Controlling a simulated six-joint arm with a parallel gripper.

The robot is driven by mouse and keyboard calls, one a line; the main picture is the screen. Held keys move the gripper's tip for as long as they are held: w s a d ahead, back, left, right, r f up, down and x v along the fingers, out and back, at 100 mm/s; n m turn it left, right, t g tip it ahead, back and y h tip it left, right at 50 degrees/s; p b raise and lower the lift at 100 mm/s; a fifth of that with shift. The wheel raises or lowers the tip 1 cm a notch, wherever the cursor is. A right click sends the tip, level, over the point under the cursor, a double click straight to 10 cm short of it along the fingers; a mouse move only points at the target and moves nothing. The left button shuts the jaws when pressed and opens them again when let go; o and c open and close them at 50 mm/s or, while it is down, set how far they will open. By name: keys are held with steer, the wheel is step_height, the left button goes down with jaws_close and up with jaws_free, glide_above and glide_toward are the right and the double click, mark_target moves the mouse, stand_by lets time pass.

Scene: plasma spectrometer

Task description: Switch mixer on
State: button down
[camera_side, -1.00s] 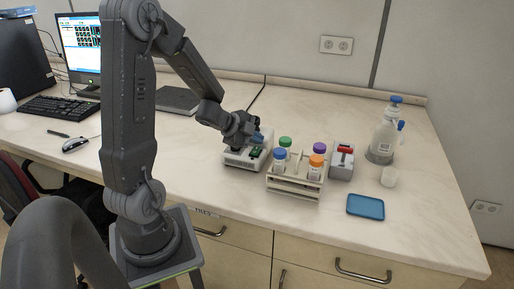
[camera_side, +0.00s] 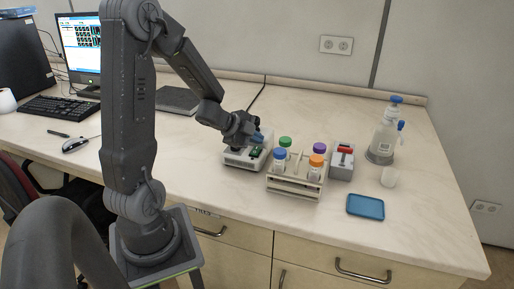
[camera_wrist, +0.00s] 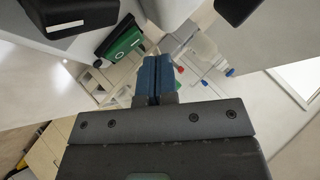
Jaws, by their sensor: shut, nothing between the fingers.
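The mixer (camera_side: 238,161) is a white box on the bench, left of the tube rack in the side view. A green rocker switch (camera_wrist: 122,47) with a light circle mark sits in a black frame in the wrist view; it also shows small in the side view (camera_side: 255,152). My gripper (camera_side: 258,138) is just above the mixer, its blue fingertips close to the switch. In the wrist view the fingertips (camera_wrist: 152,78) are pressed together, empty, to the right of the switch. I cannot tell whether they touch the mixer. My gripper hides part of the mixer's top.
A tube rack (camera_side: 291,192) with several coloured-cap tubes stands right beside the mixer. The front bench left of the mixer is clear.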

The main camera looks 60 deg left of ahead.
mark_target(256, 152)
steer(key=shift+f, duration=0.1)
stand_by(0.4)
steer(key=shift+f, duration=0.35)
steer(key=shift+w+a+f, duration=0.1)
steer(key=shift+f, duration=0.2)
stand_by(0.6)
steer(key=shift+r, duration=0.1)
steer(key=shift+r, duration=0.65)
steer(key=shift+s+d+r, duration=0.1)
steer(key=shift+r, duration=0.75)
steer(key=shift+s+d+r, duration=0.15)
steer(key=shift+r, duration=0.65)
steer(key=shift+s+d+r, duration=0.1)
steer(key=shift+r, duration=0.75)
